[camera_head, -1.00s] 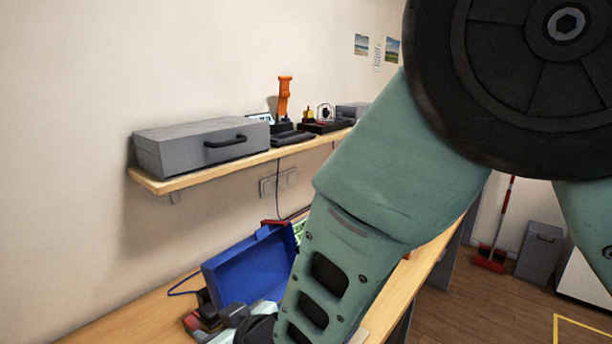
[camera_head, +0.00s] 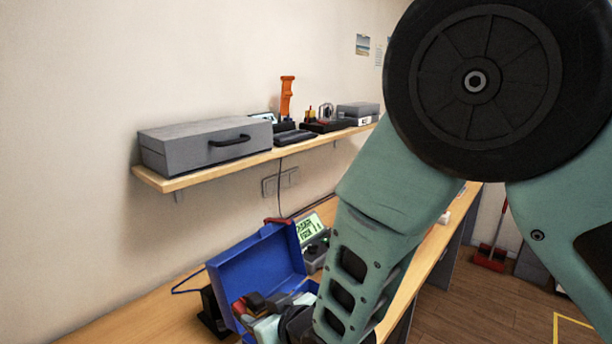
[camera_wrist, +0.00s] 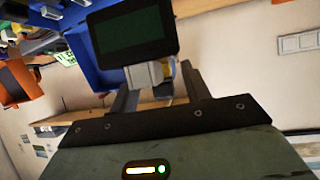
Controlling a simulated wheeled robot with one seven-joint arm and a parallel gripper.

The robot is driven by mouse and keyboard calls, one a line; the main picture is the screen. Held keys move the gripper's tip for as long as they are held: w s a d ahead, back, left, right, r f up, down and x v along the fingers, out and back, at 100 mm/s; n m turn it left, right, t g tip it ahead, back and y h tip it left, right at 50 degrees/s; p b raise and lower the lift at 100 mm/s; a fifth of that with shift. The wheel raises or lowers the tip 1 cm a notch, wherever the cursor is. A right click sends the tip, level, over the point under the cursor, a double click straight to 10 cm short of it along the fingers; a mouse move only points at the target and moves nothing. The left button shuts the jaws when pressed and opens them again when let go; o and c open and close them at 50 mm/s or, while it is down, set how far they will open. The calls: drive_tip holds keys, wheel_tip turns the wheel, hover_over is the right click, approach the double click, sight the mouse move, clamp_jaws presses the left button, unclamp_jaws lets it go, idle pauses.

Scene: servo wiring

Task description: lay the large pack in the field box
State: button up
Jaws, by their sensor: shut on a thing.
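The field box (camera_head: 250,268) is blue and stands open on the bench in the head view, its lid raised toward the wall. Part of its blue also shows behind my gripper in the wrist view (camera_wrist: 84,52). My gripper (camera_wrist: 152,88) is shut on a pale grey block, which I take for the large pack (camera_wrist: 145,76). A dark rectangular panel is just beyond the block in the wrist view; I cannot tell whether they are joined. In the head view my forearm hides most of the gripper, which is low at the box's right side.
Several red, dark and grey items crowd the box opening. A device with a lit green display (camera_head: 311,228) stands behind the box. A wall shelf (camera_head: 215,170) above holds a grey case (camera_head: 205,145) and an orange-handled tool (camera_head: 287,97). A black object (camera_head: 214,312) is left of the box.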

drive_tip(key=w+d+f+m+t+h, duration=0.1)
drive_tip(key=w+d+f+m+h, duration=0.2)
drive_tip(key=d, duration=0.7)
drive_tip(key=w+d+f+m+t+h, duration=0.1)
drive_tip(key=w+d+f, duration=0.3)
drive_tip(key=d, duration=0.5)
drive_tip(key=d+f+m+t+h, duration=0.1)
drive_tip(key=d+f+m+h, duration=0.1)
drive_tip(key=d, duration=0.9)
drive_tip(key=d+f+m+h, duration=0.2)
drive_tip(key=d, duration=0.8)
wheel_tip(320, 180, down, 10)
drive_tip(key=b, duration=1)
drive_tip(key=shift+w, duration=0.25)
drive_tip(key=shift+d, duration=0.1)
